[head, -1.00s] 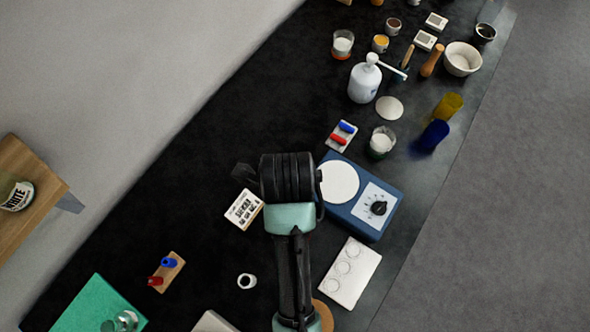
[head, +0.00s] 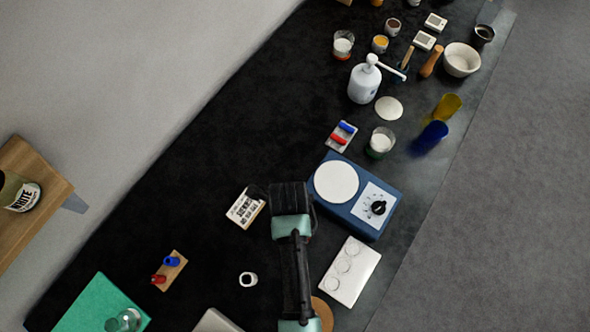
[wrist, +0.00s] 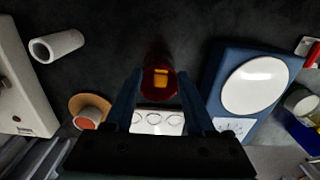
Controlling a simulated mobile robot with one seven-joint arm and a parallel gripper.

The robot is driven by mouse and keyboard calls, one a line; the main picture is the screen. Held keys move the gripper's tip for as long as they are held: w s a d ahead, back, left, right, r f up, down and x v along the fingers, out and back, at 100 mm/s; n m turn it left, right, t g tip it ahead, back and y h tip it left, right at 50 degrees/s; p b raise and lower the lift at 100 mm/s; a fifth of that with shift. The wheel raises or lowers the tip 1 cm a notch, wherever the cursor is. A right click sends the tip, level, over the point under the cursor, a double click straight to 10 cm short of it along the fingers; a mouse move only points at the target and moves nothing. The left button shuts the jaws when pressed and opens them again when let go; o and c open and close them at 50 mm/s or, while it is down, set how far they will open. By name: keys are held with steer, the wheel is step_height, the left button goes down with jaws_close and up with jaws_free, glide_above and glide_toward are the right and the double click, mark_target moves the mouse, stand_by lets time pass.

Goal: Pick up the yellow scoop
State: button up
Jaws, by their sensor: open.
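My gripper (wrist: 160,88) is open, its two dark blue fingers pointing away in the wrist view. Between and just beyond the fingertips is a dark red, see-through vessel (wrist: 151,52) with a small yellow piece (wrist: 160,78) showing in it. I cannot tell whether this yellow piece is the yellow scoop, nor whether the fingers touch the vessel. In the head view my wrist (head: 291,198) hides the vessel and my fingertips. No clear yellow scoop shows in the head view.
A blue stirrer (head: 385,228) with a white round plate stands to the right. A white tray with three circles (head: 350,272), a small white cup (head: 248,279) and a labelled white box (head: 240,213) lie nearby. Yellow (head: 448,104) and blue (head: 434,134) cylinders stand farther off. Dark table is bare upper left.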

steer(key=shift+f, duration=0.2)
jaws_close()
stand_by(0.4)
step_height(320, 180, up, 10)
steer(key=shift+r+b, duration=0.1)
steer(key=shift+b, duration=0.7)
